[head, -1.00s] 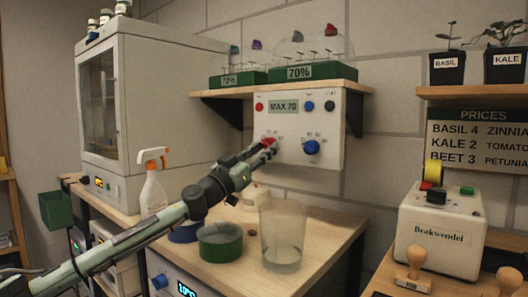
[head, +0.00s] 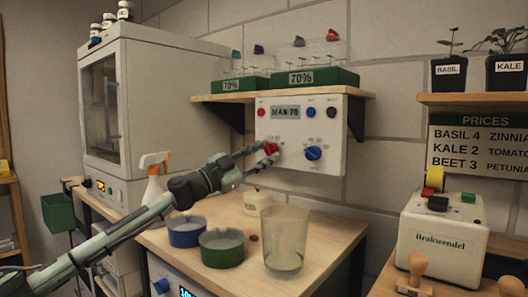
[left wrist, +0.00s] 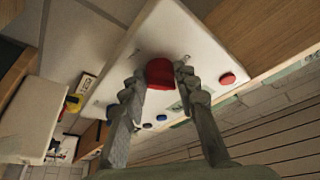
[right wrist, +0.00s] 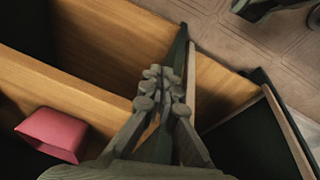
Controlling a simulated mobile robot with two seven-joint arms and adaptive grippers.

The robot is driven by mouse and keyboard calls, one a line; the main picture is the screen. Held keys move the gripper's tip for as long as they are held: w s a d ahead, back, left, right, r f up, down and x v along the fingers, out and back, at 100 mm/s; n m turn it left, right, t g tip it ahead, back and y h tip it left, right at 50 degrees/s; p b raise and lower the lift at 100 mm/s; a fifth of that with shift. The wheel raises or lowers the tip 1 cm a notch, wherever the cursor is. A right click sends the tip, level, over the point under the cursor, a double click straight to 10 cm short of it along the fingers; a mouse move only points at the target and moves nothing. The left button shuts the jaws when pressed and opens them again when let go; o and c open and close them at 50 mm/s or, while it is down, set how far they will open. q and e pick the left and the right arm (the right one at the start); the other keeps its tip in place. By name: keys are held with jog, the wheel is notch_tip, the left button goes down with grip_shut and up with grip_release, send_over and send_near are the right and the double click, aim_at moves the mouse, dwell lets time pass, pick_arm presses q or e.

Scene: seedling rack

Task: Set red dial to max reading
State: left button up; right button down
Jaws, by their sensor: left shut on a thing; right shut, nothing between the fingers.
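The control box (head: 300,170) is a white panel on the wall under the shelf. Its display (head: 286,113) seems to read MAX 70. The red dial (head: 271,148) is at its lower left and the blue dial (head: 313,153) at its lower right. My left gripper (head: 262,150) is at the red dial, shut on it. In the left wrist view the red dial (left wrist: 160,73) sits between the fingertips. The dial's pointer and scale are largely hidden or too small to read. My right gripper (right wrist: 160,85) is shut and empty, away from the panel.
Below the panel a clear beaker (head: 284,240), green tub (head: 222,249), blue tub (head: 186,234) and spray bottle (head: 154,184) stand on the bench. A shelf (head: 282,94) with seedling trays is just above. A pink container (right wrist: 52,133) is beside my right gripper.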

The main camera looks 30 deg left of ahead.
dwell(0.5)
pick_arm(q)
jog(key=o, duration=1.1)
jog(key=shift+o, duration=0.2)
jog(key=shift+s+a+f, duration=0.15)
jog(key=shift+s+f, duration=0.1)
jog(key=shift+s, duration=0.2)
jog(key=v, duration=1.1)
jog(key=shift+r, duration=0.1)
